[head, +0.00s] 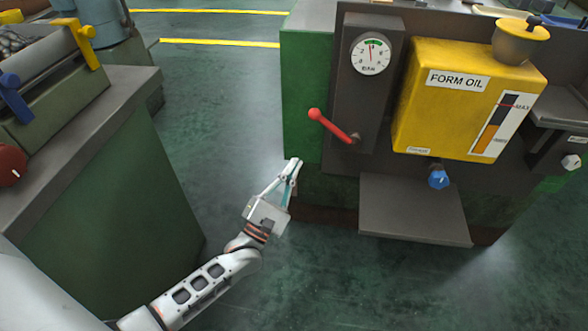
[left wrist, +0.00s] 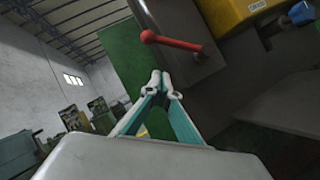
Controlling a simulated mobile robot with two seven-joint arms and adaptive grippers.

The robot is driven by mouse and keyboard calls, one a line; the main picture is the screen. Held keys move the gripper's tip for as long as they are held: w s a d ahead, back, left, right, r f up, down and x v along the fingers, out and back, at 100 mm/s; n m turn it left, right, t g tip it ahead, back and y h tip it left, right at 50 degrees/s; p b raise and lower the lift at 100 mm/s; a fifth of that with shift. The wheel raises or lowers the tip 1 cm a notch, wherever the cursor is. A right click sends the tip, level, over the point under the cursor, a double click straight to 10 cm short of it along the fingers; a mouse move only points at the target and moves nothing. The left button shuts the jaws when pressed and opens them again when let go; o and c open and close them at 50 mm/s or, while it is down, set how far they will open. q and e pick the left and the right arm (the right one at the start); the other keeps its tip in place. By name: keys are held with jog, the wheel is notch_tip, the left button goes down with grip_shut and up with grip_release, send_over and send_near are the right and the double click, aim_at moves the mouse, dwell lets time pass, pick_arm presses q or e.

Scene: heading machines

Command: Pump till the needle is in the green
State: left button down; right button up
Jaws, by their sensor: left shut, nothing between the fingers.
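The round white pressure gauge (head: 371,54) is on a dark panel. Its needle points nearly straight up, toward the green band at the top of the dial. The red pump lever (head: 333,127) sticks out from the panel below the gauge, its knob up and to the left. The lever also shows in the left wrist view (left wrist: 172,41), above and beyond the fingertips. My left gripper (head: 294,164) is shut and empty, below and left of the lever, apart from it. It also shows in the left wrist view (left wrist: 160,76). My right gripper is not in view.
A yellow FORM OIL tank (head: 465,103) with a level strip is right of the lever. A blue knob (head: 438,180) is under it, above a grey tray (head: 415,212). Another green machine (head: 110,180) stands at the left. Open floor lies between the machines.

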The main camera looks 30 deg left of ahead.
aim_at(335, 130)
pick_arm(q)
jog(key=w+d+r, duration=0.3)
jog(key=w+r, duration=0.3)
jog(key=w, duration=0.1)
jog(key=shift+w, duration=0.2)
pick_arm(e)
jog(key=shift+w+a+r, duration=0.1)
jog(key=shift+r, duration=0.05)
